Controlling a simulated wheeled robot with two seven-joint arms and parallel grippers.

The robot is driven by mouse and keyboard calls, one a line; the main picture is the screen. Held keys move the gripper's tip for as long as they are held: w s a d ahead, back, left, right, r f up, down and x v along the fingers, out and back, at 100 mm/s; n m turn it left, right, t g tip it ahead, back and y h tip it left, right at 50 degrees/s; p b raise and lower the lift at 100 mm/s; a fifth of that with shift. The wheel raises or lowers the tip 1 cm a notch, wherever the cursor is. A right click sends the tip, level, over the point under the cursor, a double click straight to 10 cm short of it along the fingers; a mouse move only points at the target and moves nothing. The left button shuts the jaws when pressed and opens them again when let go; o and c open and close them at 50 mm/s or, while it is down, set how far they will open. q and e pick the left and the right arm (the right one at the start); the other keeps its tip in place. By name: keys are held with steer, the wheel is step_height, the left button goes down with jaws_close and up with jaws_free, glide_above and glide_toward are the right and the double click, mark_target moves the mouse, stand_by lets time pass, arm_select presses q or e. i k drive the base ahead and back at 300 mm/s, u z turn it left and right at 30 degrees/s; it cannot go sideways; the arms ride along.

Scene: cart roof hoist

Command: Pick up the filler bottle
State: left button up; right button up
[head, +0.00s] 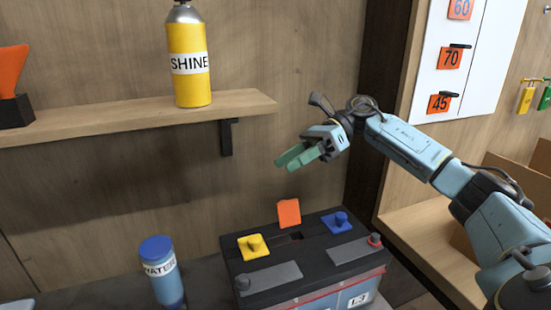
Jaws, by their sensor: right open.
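A blue bottle labelled WATER (167,281), with a darker blue cap, stands upright at the lower left of the battery; it looks like the filler bottle. My right gripper (285,164), with green fingers, is open and empty above the battery. It is apart from the bottle, above it and to its right. The black battery (300,281) has a yellow cap (252,246), a blue cap (336,222) and an orange piece (289,213) upright beside a dark opening. My left gripper is not in view.
A wooden shelf (120,113) on the left carries a yellow SHINE bottle (188,62) and an orange-and-black object (12,90). A white board (480,85) with orange number tags hangs at the right. Cardboard boxes (510,180) stand below it.

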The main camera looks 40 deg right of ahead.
mark_target(157, 254)
steer(key=k, duration=2)
